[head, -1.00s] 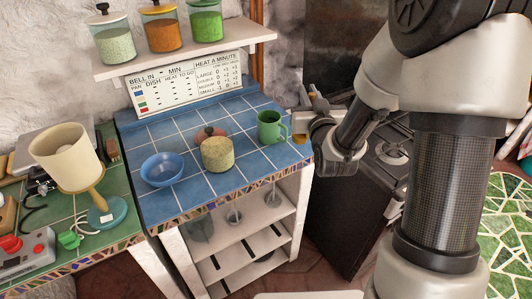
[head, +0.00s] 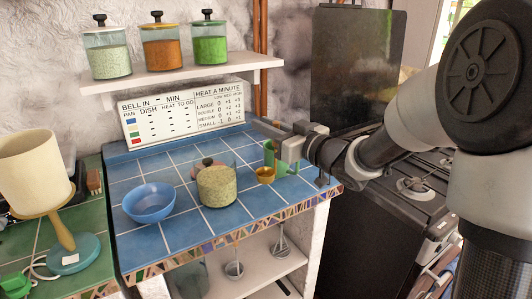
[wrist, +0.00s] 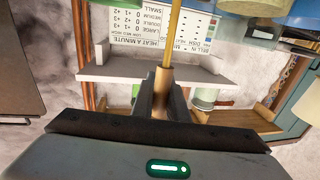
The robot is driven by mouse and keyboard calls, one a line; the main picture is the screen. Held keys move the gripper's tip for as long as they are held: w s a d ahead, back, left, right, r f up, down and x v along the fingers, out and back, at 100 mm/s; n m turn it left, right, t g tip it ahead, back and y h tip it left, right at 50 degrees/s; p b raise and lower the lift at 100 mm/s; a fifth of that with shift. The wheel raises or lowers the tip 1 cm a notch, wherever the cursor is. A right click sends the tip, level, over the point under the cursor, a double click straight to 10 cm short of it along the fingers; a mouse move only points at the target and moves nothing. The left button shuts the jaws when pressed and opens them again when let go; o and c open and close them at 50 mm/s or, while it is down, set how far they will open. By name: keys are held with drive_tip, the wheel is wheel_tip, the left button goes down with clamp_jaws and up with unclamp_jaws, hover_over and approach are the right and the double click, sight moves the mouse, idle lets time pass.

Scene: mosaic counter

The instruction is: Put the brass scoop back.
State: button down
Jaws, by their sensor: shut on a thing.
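The brass scoop (head: 265,174) is in my gripper (head: 288,147), its bowl low in front of the green mug (head: 285,157), above the blue tiled counter. In the wrist view, the fingers (wrist: 163,95) are shut on its brass handle (wrist: 173,35). A glass jar of beige grains (head: 216,186) stands left of the scoop, with no lid on top. A reddish lid with a dark knob (head: 207,162) shows behind it. The mug is partly hidden by my gripper and the scoop.
A blue bowl (head: 149,204) stands left of the jar. A shelf (head: 180,77) with several lidded jars is above, over a sign board (head: 185,110). Utensils hang below the counter (head: 233,268). A lamp (head: 50,200) is far left, a stove (head: 400,190) right.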

drive_tip(key=shift+f+b, duration=0.6)
drive_tip(key=shift+f, duration=1.35)
drive_tip(key=shift+f, duration=0.15)
drive_tip(key=c, duration=1.7)
unclamp_jaws()
drive_tip(key=shift+c, duration=0.2)
drive_tip(key=p+v, duration=0.1)
drive_tip(key=v, duration=1.1)
drive_tip(key=shift+p, duration=0.4)
drive_tip(key=shift+r, duration=0.2)
